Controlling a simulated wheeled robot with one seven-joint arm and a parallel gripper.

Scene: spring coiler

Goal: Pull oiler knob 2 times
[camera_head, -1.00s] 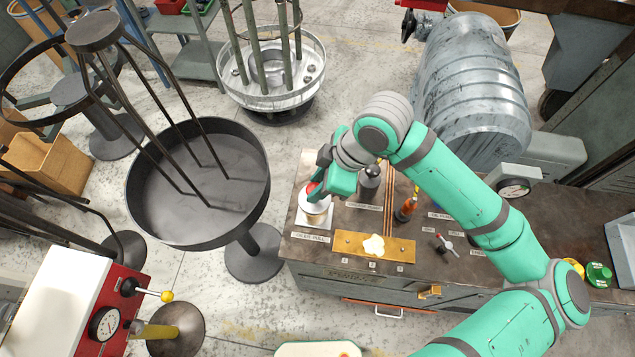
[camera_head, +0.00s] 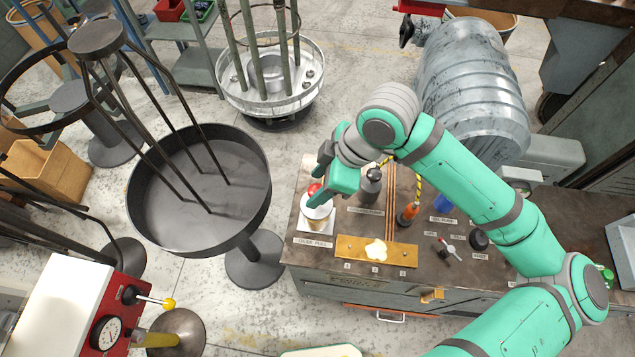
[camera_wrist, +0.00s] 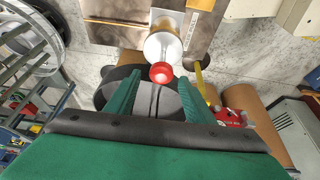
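The oiler knob is a red round knob (camera_head: 315,189) on top of a pale cylindrical oiler (camera_head: 318,212) at the left end of the bench, by the "OILER PULL" label. My gripper (camera_head: 329,173) is just above and right of the knob in the head view and partly covers it. In the wrist view my gripper (camera_wrist: 160,78) is open. The red knob (camera_wrist: 162,72) appears between the fingertips with gaps on both sides, not gripped. The oiler body (camera_wrist: 162,46) lies just beyond it.
A large dark round tray (camera_head: 150,215) stands left of the bench. A coil of grey metal (camera_head: 475,90) is behind it.

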